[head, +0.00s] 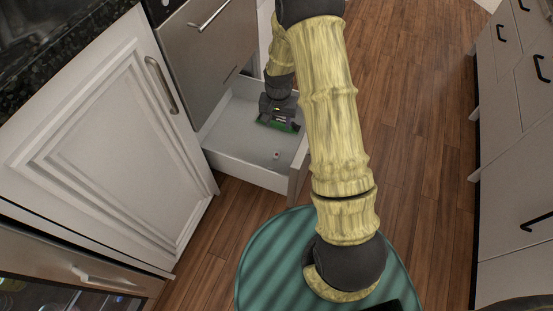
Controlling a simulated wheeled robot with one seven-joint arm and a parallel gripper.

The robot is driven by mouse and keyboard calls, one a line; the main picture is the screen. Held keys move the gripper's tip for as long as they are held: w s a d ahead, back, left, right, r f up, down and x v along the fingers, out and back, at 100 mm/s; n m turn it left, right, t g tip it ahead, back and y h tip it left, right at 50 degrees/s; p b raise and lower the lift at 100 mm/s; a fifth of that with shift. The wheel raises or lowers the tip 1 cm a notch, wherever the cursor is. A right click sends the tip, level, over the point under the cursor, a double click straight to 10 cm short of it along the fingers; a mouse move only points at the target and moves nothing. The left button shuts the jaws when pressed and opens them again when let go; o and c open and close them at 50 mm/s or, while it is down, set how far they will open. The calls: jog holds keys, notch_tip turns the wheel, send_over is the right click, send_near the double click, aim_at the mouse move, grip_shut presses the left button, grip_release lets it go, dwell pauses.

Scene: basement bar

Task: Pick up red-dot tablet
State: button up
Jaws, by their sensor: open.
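The fingertips are hard to make out, and I see nothing held. My arm hides the right part of the drawer.
A white cabinet door (95,140) stands left of the drawer, and a grey drawer front with a bar handle (210,15) is above it. Grey cabinets (510,150) line the right side. The wooden floor (415,120) between is clear.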

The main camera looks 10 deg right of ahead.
send_over(276, 155)
notch_tip(276, 155, down, 5)
jog(key=shift+s+d+r+m, duration=0.1)
jog(key=shift+s+d+m, duration=0.1)
jog(key=shift+m, duration=0.1)
notch_tip(276, 155, down, 12)
jog(key=b, duration=0.7)
notch_tip(276, 155, down, 6)
jog(key=b, duration=0.5)
jog(key=shift+w+a+r, duration=0.1)
jog(key=shift+a+r, duration=0.05)
jog(key=shift+r, duration=0.1)
jog(key=shift+r, duration=0.1)
